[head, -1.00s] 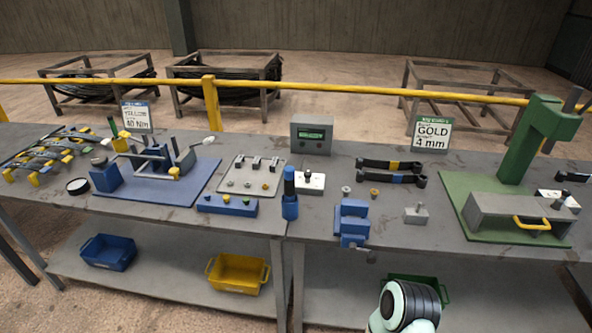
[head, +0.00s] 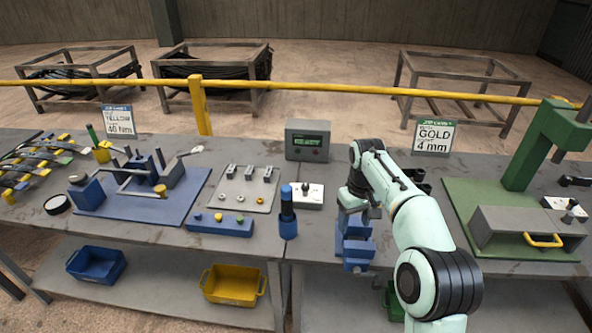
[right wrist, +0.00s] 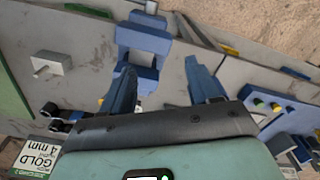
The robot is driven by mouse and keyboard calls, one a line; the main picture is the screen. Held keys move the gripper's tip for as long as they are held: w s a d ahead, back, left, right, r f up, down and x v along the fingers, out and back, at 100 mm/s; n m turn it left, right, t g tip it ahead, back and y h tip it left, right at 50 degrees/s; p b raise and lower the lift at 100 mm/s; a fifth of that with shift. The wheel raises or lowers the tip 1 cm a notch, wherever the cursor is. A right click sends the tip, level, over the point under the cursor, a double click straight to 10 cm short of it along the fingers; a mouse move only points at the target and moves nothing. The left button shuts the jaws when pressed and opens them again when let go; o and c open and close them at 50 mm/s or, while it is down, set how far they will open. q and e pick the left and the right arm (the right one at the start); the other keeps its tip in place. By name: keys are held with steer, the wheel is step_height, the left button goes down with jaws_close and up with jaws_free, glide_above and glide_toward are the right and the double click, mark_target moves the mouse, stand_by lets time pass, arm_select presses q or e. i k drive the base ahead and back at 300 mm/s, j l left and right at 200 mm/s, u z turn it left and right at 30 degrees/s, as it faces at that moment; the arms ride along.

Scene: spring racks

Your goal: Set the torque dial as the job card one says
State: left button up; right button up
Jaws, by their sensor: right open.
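The left job card (head: 118,121) stands behind the blue fixture and reads yellow, 40 Nm. The right job card (head: 434,136) reads gold, 4 mm; it also shows in the right wrist view (right wrist: 42,156). A small white box with a dark knob (head: 308,196) sits right of the blue upright tool (head: 288,214); it may be the torque dial, but its setting is too small to read. My right gripper (head: 354,208) is over the blue vise (head: 357,248), left of the gold card. In the right wrist view its fingers (right wrist: 162,88) are open and empty.
A grey display box (head: 307,141) stands behind the white box. The blue fixture board (head: 130,208) and a grey plate with levers (head: 243,189) lie left. A green press (head: 530,150) stands right. A yellow rail (head: 330,88) runs behind the bench.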

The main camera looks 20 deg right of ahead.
mark_target(305, 187)
steer(key=i, duration=1.1)
